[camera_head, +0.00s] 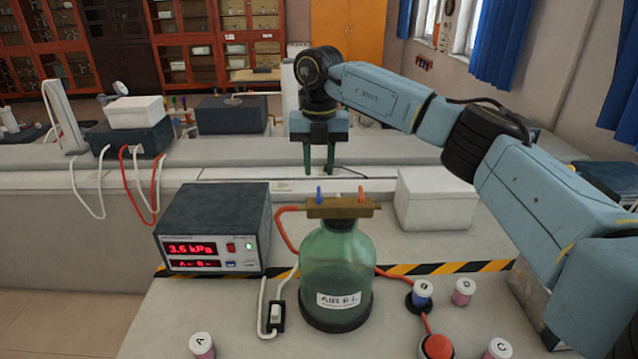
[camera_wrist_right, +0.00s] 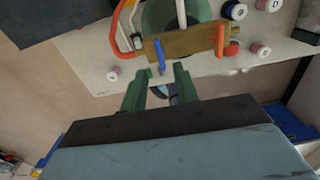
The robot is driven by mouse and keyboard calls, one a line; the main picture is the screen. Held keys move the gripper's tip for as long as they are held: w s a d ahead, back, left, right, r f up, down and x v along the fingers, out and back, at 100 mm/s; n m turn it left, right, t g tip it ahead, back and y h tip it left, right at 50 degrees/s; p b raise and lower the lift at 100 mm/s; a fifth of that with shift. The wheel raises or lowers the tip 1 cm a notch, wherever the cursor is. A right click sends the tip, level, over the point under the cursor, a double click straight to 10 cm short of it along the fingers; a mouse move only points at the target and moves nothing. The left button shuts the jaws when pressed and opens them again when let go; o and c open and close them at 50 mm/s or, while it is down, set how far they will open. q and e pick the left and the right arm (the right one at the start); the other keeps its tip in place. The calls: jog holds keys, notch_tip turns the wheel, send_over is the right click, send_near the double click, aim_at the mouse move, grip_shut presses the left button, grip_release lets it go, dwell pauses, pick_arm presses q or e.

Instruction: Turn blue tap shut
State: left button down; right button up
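The blue tap (camera_head: 319,195) stands at the left end of a brass block (camera_head: 341,208) on top of a green bottle (camera_head: 338,270). An orange tap (camera_head: 361,195) is at the block's right end. In the wrist view the blue tap's handle (camera_wrist_right: 131,54) lies roughly across the block (camera_wrist_right: 180,45). My right gripper (camera_head: 319,168) points down above and behind the blue tap, its two green fingers apart with nothing held. In the wrist view the right gripper's fingertips (camera_wrist_right: 165,71) are close to the blue tap but not around it. My left gripper is out of view.
A meter (camera_head: 212,228) reading 3.6 kPa stands left of the bottle. A white box (camera_head: 436,200) is behind right. Several small labelled pots, a red-orange dome (camera_head: 436,347) and a white switch (camera_head: 276,314) surround the bottle. Red hoses run from the block and bottle.

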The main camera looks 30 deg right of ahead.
aim_at(319, 191)
notch_tip(319, 191, up, 8)
jog(key=shift+b, duration=0.3)
jog(key=shift+f, duration=0.15)
